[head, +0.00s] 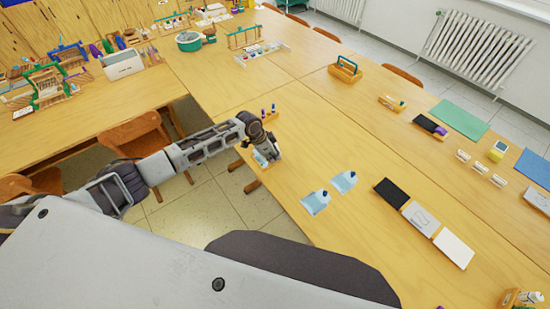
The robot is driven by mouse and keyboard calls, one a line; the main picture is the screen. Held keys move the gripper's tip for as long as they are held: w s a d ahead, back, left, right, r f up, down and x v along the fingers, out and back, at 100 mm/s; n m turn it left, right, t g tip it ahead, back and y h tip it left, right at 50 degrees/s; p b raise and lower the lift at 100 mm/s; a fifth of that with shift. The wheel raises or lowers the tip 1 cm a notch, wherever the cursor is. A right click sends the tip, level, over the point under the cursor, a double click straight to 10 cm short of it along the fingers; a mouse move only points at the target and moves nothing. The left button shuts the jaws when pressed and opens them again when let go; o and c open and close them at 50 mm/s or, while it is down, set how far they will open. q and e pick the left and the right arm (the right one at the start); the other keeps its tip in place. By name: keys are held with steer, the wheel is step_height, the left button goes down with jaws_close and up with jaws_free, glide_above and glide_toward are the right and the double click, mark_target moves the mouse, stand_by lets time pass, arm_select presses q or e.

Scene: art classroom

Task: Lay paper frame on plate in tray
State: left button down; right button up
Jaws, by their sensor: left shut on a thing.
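My left gripper (268,158) is over the near-left edge of the long wooden table. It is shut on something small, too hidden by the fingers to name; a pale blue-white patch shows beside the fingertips. To the right a row holds a black plate (391,193), a pale sheet with a line drawing (421,217) and a blank white panel (454,249), with thin wooden edging showing. I cannot tell for sure which piece is the paper frame or which holder is the tray. My right gripper is out of view.
Two pale blue sheets with dark blue pieces (315,203) (344,182) lie right of my gripper. A small holder with bottles (269,114) stands just behind it. A wooden caddy (345,70) is farther back. Chairs (135,135) stand left. The table's middle is clear.

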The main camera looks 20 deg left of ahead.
arm_select(q)
steer(key=shift+w+a+n, duration=0.15)
steer(key=shift+a+n, duration=0.3)
steer(key=shift+n, duration=0.05)
steer(key=shift+w+n+t, duration=0.3)
steer(key=shift+n, duration=0.2)
steer(key=shift+w+r+n+y, duration=0.15)
steer(key=shift+n+y, duration=0.25)
steer(key=shift+n, duration=0.2)
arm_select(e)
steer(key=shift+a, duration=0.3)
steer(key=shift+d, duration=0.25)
arm_select(q)
steer(key=shift+f, duration=0.2)
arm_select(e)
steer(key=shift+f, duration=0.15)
arm_select(q)
steer(key=shift+f+b, duration=2.05)
steer(key=shift+b, duration=0.3)
steer(key=shift+f, duration=0.9)
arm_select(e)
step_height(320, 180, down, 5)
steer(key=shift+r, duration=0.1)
